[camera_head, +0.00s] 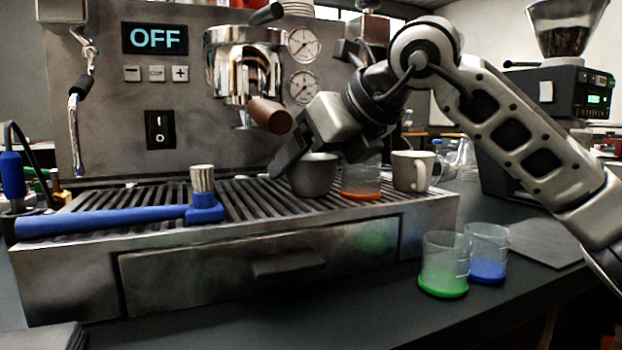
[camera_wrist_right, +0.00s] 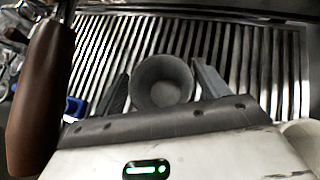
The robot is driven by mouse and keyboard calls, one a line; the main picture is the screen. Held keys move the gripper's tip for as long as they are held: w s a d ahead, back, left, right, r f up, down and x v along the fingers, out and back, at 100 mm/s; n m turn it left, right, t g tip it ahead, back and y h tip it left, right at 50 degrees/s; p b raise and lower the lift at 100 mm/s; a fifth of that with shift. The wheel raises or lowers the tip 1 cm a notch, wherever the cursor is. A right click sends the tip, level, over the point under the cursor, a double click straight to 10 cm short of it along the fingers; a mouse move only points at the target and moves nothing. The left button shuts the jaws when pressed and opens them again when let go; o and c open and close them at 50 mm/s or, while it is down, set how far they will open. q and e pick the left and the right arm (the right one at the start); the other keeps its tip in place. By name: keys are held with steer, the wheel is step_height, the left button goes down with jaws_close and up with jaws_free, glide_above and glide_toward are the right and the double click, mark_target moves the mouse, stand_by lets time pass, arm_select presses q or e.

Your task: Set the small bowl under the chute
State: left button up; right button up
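The small bowl (camera_head: 314,177) is dark grey and stands upright on the slatted drip tray (camera_head: 160,258) of the coffee machine. In the right wrist view the bowl (camera_wrist_right: 162,84) shows from above, empty. My right gripper (camera_wrist_right: 160,72) reaches down over it with one finger on each side. The fingers look slightly apart from its wall, the right one very near the rim. I cannot make out the chute; the grinder (camera_head: 545,130) at the right is partly behind my arm. My left gripper is not in view.
An orange-based cup (camera_head: 361,182) and a white cup (camera_head: 411,172) stand right of the bowl. A blue-handled brush (camera_head: 120,219) lies left. The portafilter handle (camera_head: 270,115) hangs close above. Green-based (camera_head: 443,265) and blue-based (camera_head: 487,252) cups stand on the counter. A dark mat (camera_head: 530,243) lies bare.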

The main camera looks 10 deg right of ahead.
steer(key=c, duration=0.8)
steer(key=shift+o, duration=0.2)
steer(key=shift+r, duration=0.1)
